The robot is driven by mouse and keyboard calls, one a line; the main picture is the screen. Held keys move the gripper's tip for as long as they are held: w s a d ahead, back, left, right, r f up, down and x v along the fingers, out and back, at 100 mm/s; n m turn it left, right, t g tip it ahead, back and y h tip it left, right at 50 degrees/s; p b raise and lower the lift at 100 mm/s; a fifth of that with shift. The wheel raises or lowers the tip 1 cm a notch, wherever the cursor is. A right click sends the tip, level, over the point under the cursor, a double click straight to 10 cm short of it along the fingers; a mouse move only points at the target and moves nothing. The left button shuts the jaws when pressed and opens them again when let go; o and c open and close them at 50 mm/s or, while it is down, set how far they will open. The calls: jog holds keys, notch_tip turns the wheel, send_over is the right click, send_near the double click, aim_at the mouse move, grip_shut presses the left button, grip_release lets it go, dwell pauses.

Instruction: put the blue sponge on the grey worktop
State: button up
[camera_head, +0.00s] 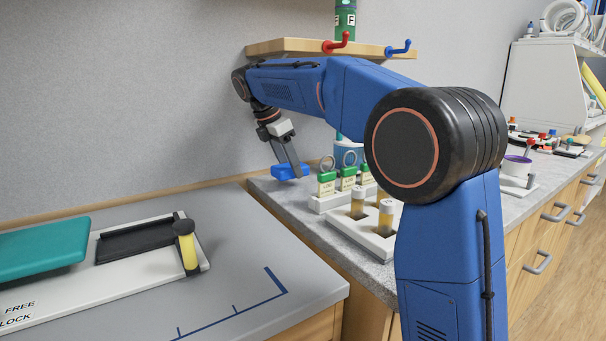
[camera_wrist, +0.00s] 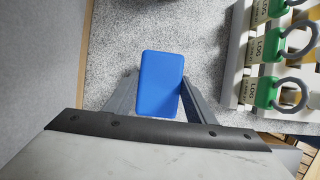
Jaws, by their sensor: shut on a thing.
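The blue sponge (camera_head: 287,172) is between the fingers of my gripper (camera_head: 297,167), which points down near the back left corner of the speckled grey counter (camera_head: 277,190). In the wrist view the sponge (camera_wrist: 160,80) is held between both fingers of my gripper (camera_wrist: 158,95), with the speckled surface behind it. I cannot tell whether the sponge touches that surface or hangs just above it. A plain grey worktop (camera_head: 245,235) with blue corner lines lies to the left and in front, and its right part is bare.
A white rack with green-tagged rings (camera_head: 347,180) stands just right of the sponge; it also shows in the wrist view (camera_wrist: 262,60). A white holder with jars (camera_head: 362,232) stands nearer. A white board with a teal pad (camera_head: 42,248) covers the worktop's left. A wooden shelf (camera_head: 290,46) hangs above.

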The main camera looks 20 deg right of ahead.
aim_at(303, 163)
jog(key=d, duration=0.2)
jog(key=w+d, duration=0.1)
jog(key=d, duration=0.1)
jog(key=shift+w+d, duration=0.1)
jog(key=shift+w, duration=0.1)
jog(key=shift+f, duration=1.8)
jog(key=o, duration=1.1)
jog(key=shift+f, duration=0.1)
jog(key=v, duration=0.5)
jog(key=shift+d, duration=0.1)
jog(key=s+a, duration=0.1)
jog(key=a, duration=0.2)
jog(key=s+a, duration=0.1)
jog(key=a, duration=0.3)
jog(key=s+a, duration=0.1)
jog(key=a, duration=0.3)
jog(key=shift+s+a, duration=0.25)
jog(key=shift+s, duration=0.1)
